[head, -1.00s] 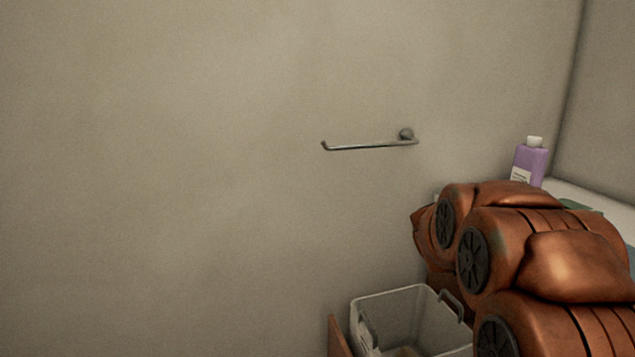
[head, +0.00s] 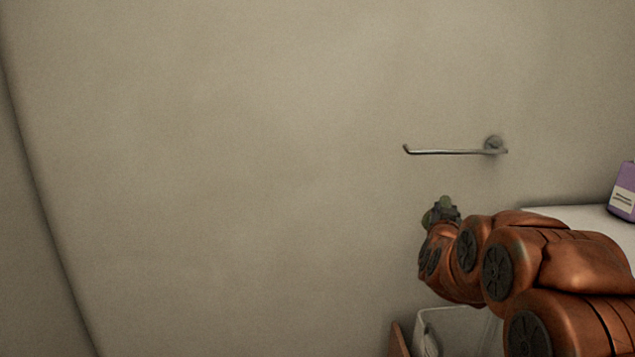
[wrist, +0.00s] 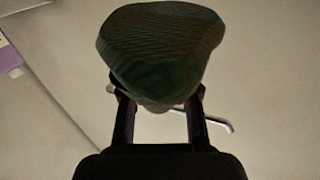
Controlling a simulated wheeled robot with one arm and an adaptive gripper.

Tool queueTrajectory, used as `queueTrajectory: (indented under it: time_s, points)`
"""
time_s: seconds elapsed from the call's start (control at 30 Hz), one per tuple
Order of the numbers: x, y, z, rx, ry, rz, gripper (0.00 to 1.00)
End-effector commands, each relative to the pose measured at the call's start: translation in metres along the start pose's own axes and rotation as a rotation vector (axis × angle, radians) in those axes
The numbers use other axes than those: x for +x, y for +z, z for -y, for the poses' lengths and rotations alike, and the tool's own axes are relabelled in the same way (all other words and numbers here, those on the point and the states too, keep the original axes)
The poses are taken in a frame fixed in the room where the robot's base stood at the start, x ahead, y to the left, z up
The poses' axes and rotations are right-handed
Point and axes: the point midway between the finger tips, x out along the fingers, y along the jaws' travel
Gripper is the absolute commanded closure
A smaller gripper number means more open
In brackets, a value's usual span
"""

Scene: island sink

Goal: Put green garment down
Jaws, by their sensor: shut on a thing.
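The green garment (wrist: 162,50) is a dark green, ribbed bundle in the wrist view. My gripper (wrist: 160,108) is shut on it, with a finger on each side of its lower part. In the head view my gripper (head: 440,212) is small, at the end of my orange arm. A bit of the green garment (head: 428,220) shows beside it there. The garment is held up in the air in front of the wall, below and left of the metal bar. Most of it is hidden in the head view.
A metal bar (head: 455,151) is fixed to the wall. A whitish bin (head: 455,325) stands low, partly behind my arm. A purple bottle (head: 623,192) stands on a white surface (head: 575,215) at the right. The wall at the left is bare.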

Motion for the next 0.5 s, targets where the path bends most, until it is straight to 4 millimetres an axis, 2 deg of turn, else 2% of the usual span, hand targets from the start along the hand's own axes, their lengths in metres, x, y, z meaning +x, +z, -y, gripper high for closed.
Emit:
queueTrajectory:
  time_s: [0.03, 0.1, 0.2, 0.3, 0.5]
  points:
    - [-0.001, 0.01, 0.02, -0.002, -0.051, 0.006, 1.0]
    - [-0.004, 0.023, 0.046, -0.001, -0.12, 0.01, 1.0]
    - [-0.009, 0.039, 0.076, -0.001, -0.204, 0.013, 1.0]
    - [-0.015, 0.052, 0.102, -0.002, -0.274, 0.013, 1.0]
    - [-0.027, 0.073, 0.139, -0.003, -0.377, 0.018, 1.0]
